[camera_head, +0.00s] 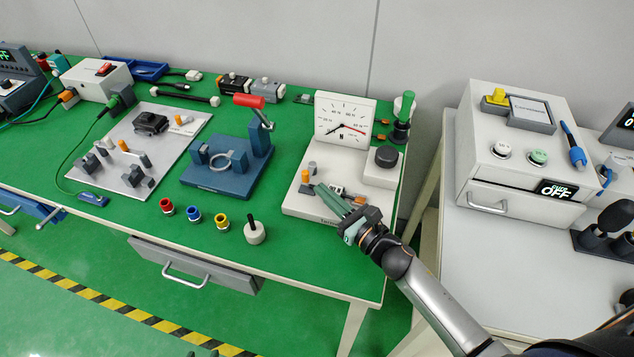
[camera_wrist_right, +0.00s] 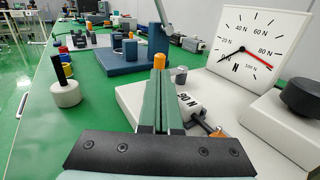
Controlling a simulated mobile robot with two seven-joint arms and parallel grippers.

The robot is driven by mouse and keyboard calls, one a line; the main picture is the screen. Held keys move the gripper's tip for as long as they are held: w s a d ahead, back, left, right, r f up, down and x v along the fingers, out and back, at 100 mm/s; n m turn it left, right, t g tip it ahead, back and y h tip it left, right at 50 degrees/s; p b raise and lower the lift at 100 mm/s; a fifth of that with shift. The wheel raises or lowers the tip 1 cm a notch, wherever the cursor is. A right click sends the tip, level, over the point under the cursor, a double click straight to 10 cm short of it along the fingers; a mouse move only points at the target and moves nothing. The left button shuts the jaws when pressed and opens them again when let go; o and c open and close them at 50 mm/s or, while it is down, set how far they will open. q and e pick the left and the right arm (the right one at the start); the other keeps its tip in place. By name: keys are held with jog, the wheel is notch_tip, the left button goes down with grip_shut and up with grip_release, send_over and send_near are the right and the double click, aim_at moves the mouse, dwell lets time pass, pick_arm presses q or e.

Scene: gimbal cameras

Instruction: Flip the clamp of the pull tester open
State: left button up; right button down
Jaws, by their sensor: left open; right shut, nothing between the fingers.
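The pull tester is a white base (camera_head: 300,205) with a dial gauge (camera_head: 343,119) at its back; the dial also shows in the right wrist view (camera_wrist_right: 252,45). Small clamp parts with orange tips (camera_head: 312,167) stand at its left side. My right gripper (camera_head: 320,190) is shut and empty, low over the base beside these parts. In the right wrist view its green fingers (camera_wrist_right: 159,85) are together, with an orange tip (camera_wrist_right: 159,61) just beyond them. The fingers hide part of the clamp, so contact is unclear. My left gripper (camera_head: 202,353) barely shows its apart fingertips at the bottom edge.
A dark knob (camera_head: 386,156) sits on the tester's right block. A blue fixture with a red handle (camera_head: 249,101) stands to the left. Several colored rings and a white weight with a black peg (camera_head: 254,234) lie near the front edge. A green-handled tool (camera_head: 403,113) stands behind right.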

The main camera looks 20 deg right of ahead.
aim_at(308, 178)
pick_arm(q)
jog(key=shift+r, duration=0.2)
pick_arm(e)
jog(key=shift+x, duration=1.5)
pick_arm(q)
jog(key=shift+w+a+f, duration=0.1)
pick_arm(e)
jog(key=shift+a, duration=0.1)
